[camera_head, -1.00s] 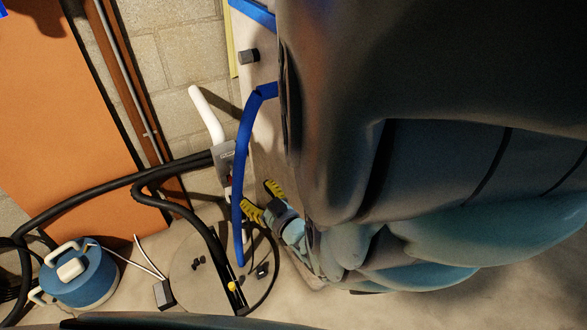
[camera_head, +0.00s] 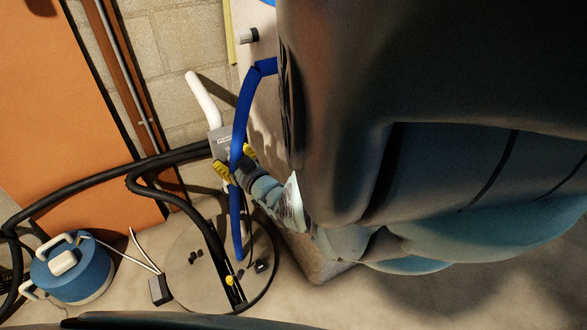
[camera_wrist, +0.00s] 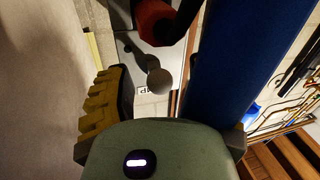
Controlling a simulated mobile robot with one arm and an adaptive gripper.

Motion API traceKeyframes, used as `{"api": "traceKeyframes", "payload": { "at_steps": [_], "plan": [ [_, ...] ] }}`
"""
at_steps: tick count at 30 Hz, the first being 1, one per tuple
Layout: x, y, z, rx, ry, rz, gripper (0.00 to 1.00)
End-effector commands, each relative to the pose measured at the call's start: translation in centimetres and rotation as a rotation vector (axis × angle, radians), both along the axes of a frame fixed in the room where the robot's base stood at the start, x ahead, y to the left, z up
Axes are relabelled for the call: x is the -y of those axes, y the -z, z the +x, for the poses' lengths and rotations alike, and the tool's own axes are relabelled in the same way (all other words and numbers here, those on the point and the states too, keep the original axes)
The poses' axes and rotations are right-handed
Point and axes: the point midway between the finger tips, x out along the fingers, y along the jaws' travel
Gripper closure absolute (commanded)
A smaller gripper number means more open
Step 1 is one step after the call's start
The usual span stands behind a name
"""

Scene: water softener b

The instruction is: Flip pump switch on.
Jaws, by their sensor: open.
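The pump switch is a grey box (camera_head: 222,141) on the wall piping in the head view, partly covered by a blue pipe. In the wrist view its grey plate (camera_wrist: 130,48) carries a lever with a round grey knob (camera_wrist: 158,80) and part of a label. My gripper (camera_head: 236,162) is open, its yellow fingertips just below the box. In the wrist view one yellow-padded finger (camera_wrist: 100,108) is left of the knob; the other finger is hidden at the right behind the blue pipe. The knob lies ahead of the gripper; I cannot tell whether anything touches it.
The blue pipe (camera_head: 240,110) runs past my fingers; it fills the wrist view's right side (camera_wrist: 245,60). A white pipe (camera_head: 203,97) rises above the box, and black hoses (camera_head: 165,195) run left. A round lid (camera_head: 190,265) and a blue-white canister (camera_head: 72,270) are below.

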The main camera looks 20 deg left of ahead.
Motion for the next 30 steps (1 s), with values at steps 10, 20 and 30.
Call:
{"api": "traceKeyframes", "payload": {
  "at_steps": [10,20,30],
  "plan": [
    [-0.01,0.02,-0.05,0.0,-0.001,0.0,0.78],
    [-0.01,0.01,-0.03,0.0,-0.001,0.0,1.0],
    [0.01,-0.17,-0.02,-0.005,0.0,-0.005,1.0]
  ]
}}
